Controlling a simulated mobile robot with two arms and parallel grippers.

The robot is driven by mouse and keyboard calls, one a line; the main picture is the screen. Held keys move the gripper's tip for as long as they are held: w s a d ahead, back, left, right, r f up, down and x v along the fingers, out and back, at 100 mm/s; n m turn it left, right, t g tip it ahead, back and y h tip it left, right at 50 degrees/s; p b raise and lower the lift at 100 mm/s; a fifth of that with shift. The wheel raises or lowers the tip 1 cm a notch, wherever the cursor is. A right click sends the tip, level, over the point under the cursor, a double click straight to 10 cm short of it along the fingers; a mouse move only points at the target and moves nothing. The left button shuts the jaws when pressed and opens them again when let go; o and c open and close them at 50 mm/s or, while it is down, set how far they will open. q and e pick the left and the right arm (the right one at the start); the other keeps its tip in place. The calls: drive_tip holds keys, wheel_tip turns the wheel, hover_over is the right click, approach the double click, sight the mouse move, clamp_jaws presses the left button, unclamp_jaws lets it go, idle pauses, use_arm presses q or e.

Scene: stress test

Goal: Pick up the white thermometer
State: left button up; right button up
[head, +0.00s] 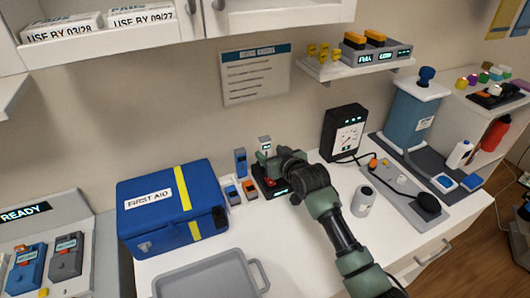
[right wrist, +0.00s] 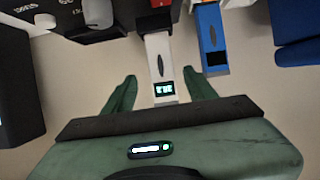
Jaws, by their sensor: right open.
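The white thermometer (head: 265,142) stands upright at the back of the white counter, its dark screen lit; its lower part is hidden behind my right arm in the head view. In the right wrist view the white thermometer (right wrist: 159,58) lies between the two green fingers of my right gripper (right wrist: 160,90), with a gap on each side. My right gripper (head: 268,166) is open and empty; in the head view its fingers are partly hidden. My left gripper is not in view.
A blue thermometer-like device (right wrist: 209,32) stands beside the white one, also in the head view (head: 240,162). A blue first aid case (head: 160,218) is at left, a grey tray (head: 188,284) in front. A black gauge box (head: 344,130) stands at right.

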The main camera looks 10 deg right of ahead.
sight(266, 151)
drive_tip(key=x, duration=0.4)
drive_tip(key=shift+w+a+f+p, duration=0.15)
drive_tip(key=shift+a+p, duration=0.05)
drive_tip(key=shift+p, duration=0.1)
drive_tip(key=shift+w, duration=0.1)
drive_tip(key=shift+f, duration=0.1)
drive_tip(key=shift+c, duration=0.6)
drive_tip(key=c, duration=1)
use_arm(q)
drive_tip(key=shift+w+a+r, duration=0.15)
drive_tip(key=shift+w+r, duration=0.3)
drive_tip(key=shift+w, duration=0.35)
use_arm(e)
clamp_jaws()
